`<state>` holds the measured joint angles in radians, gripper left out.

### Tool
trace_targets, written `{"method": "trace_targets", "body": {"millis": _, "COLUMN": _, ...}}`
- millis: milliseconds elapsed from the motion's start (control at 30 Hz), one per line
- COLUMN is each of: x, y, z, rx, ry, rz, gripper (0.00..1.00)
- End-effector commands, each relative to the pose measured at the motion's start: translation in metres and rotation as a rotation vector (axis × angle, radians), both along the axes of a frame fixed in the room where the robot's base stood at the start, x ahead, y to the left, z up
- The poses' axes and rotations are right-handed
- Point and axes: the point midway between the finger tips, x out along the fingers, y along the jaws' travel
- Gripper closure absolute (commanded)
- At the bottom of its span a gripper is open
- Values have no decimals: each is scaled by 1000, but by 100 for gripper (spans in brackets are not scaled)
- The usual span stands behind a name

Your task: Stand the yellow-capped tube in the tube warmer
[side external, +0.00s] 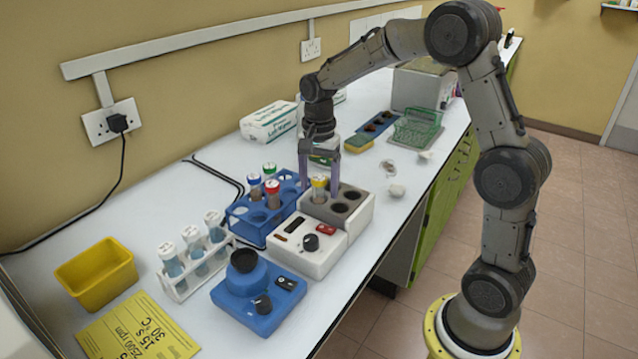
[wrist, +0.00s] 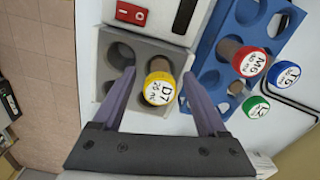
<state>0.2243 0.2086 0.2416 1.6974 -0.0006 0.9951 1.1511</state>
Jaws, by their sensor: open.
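The yellow-capped tube (side external: 319,182) stands upright in a hole of the tube warmer (side external: 318,262), in its grey block. In the wrist view the yellow cap (wrist: 158,88), marked D7, sits over the grey block (wrist: 142,54), with empty holes beside it. My gripper (side external: 319,176) is open, pointing down, with one finger on each side of the tube. In the wrist view my gripper (wrist: 158,75) shows gaps between the fingers and the cap. The lower part of the tube is hidden in the block.
A blue rack (side external: 241,216) beside the warmer holds red-, blue- and green-capped tubes. A blue mixer (side external: 232,299) and a white rack (side external: 181,292) of tubes stand in front. A yellow bin (side external: 97,275) is at left. A green basket (side external: 418,128) stands farther back.

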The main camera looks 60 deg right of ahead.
Motion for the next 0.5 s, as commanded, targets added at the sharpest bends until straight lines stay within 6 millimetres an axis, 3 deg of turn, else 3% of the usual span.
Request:
{"method": "trace_targets", "body": {"millis": 267, "x": 1, "y": 0, "z": 14, "rx": -1, "ry": -4, "rz": 0, "gripper": 25}}
{"method": "trace_targets", "body": {"millis": 500, "x": 1, "y": 0, "z": 62, "rx": -2, "ry": -6, "rz": 0, "gripper": 25}}
